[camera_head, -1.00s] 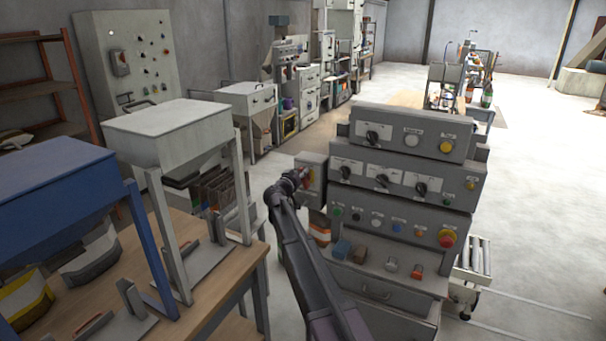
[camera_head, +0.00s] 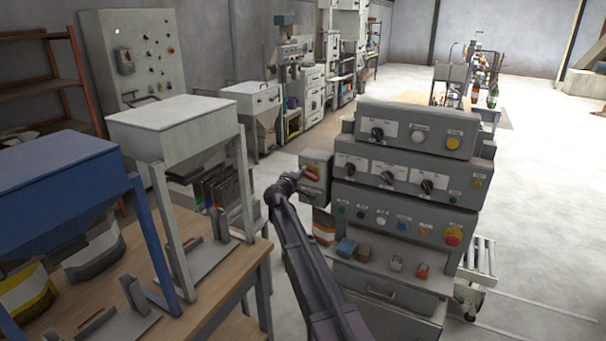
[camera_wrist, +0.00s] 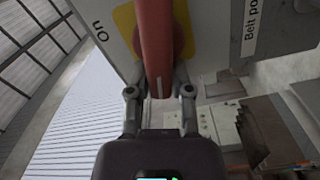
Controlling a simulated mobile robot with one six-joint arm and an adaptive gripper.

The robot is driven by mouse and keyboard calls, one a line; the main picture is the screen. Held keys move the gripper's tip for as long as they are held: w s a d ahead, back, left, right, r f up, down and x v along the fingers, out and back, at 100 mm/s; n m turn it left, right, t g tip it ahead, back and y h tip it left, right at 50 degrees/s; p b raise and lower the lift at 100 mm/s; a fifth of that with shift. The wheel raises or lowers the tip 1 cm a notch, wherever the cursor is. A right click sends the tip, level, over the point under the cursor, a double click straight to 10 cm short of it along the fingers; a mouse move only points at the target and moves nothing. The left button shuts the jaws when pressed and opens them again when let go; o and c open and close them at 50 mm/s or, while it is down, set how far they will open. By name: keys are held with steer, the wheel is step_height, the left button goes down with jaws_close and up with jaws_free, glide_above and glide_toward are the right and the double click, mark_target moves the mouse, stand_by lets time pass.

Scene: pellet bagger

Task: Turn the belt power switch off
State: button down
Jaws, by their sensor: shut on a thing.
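The belt power switch is a red handle (camera_wrist: 157,45) on a yellow plate (camera_wrist: 124,22) on a grey box. In the wrist view the handle lies between the fingertips of my gripper (camera_wrist: 160,84), which is shut on its end. An "On" label (camera_wrist: 97,28) and a partly cut-off "Belt po" label (camera_wrist: 250,25) are on the box face. In the head view the switch box (camera_head: 318,165) is on the left side of the grey control console (camera_head: 405,185), with the red handle (camera_head: 311,174) showing. My gripper is beside it, largely hidden by my wrist.
The console carries black knobs, buttons and a red emergency stop (camera_head: 453,237). A wooden table (camera_head: 190,318) with a white hopper (camera_head: 172,128) and a blue hopper (camera_head: 55,185) stands left. Open floor (camera_head: 550,220) lies to the right.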

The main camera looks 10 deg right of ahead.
steer(key=shift+f+n+b, duration=0.15)
steer(key=shift+f+n, duration=0.05)
steer(key=shift+n, duration=0.55)
steer(key=shift+f+n+b, duration=0.15)
steer(key=shift+f+n, duration=0.05)
steer(key=shift+n, duration=0.55)
steer(key=c, duration=0.5)
jaws_free()
steer(key=shift+s+a, duration=0.15)
steer(key=v, duration=1.1)
steer(key=shift+s+a, duration=0.2)
steer(key=shift+s, duration=0.1)
